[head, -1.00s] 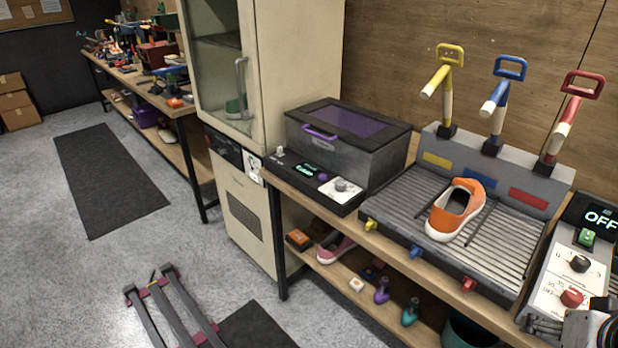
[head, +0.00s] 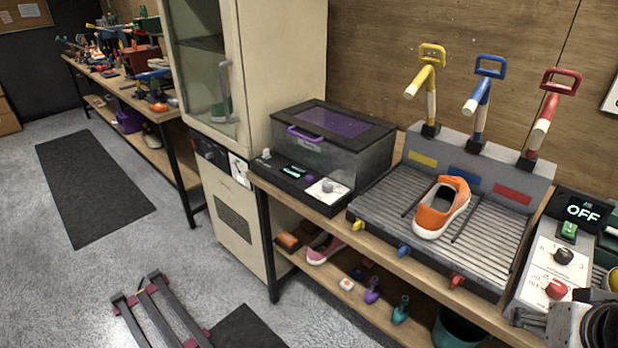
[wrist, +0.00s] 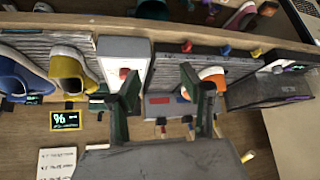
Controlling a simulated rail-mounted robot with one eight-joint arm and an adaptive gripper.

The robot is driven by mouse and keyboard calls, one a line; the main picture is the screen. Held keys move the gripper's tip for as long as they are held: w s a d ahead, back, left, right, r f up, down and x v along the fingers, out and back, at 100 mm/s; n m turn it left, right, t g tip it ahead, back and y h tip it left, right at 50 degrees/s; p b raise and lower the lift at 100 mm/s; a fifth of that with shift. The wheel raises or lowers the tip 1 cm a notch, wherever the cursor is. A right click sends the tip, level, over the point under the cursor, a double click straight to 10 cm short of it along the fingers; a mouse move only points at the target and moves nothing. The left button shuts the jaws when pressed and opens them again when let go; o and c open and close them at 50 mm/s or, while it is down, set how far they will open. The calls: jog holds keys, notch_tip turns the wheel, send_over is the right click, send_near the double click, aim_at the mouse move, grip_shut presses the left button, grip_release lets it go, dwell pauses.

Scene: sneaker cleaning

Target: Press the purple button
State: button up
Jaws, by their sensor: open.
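The purple button (head: 309,178) is a small round spot on the black front panel of a lidded dark box (head: 345,158). It sits between a lit green display (head: 292,171) and a white dial plate (head: 327,191). In the wrist view the box (wrist: 270,88) stands at the right; I cannot make out the button there. My gripper (wrist: 160,80) is open and empty, its two dark fingers apart over the bench by the white control panel. In the head view only a grey part of my arm shows at the lower right corner, far right of the button.
A ribbed grey tray (head: 375,215) with an orange sneaker (head: 441,207) and yellow, blue and red levers (head: 483,90) stands right of the box. An OFF panel (head: 583,212) is further right. A tall cabinet (head: 290,60) borders the box on the left.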

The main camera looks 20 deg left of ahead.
grip_shut()
dwell(1.2)
